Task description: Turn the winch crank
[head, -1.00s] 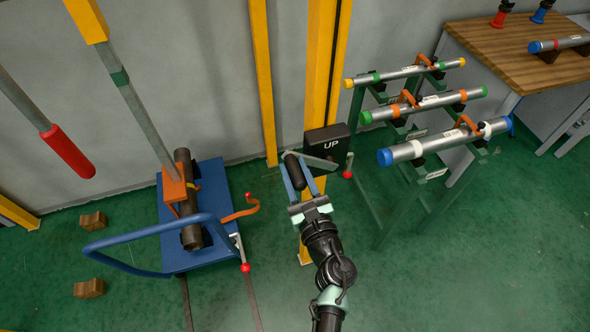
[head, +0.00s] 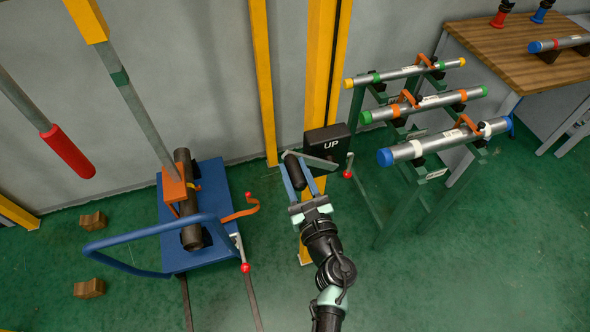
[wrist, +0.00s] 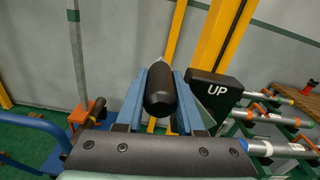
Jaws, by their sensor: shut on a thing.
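The winch is a dark box marked UP (head: 327,139) on a yellow post, with a flat metal crank arm (head: 322,162) reaching left from it. A black crank grip (head: 296,171) is at the crank arm's left end. My gripper (head: 296,174) is shut on the black grip, with a blue finger on each side of it. In the wrist view the grip (wrist: 160,88) lies between the two blue fingers, and the UP box (wrist: 215,92) is just to the right. The crank's joint with the box is partly hidden.
A blue cart (head: 220,190) carrying a dark pipe (head: 190,232) in an orange clamp stands left. A green rack (head: 392,215) with silver pipes stands right. A red-knobbed lever (head: 348,173) is close beside the winch. Wooden blocks (head: 92,221) lie on the floor, which is clear at front right.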

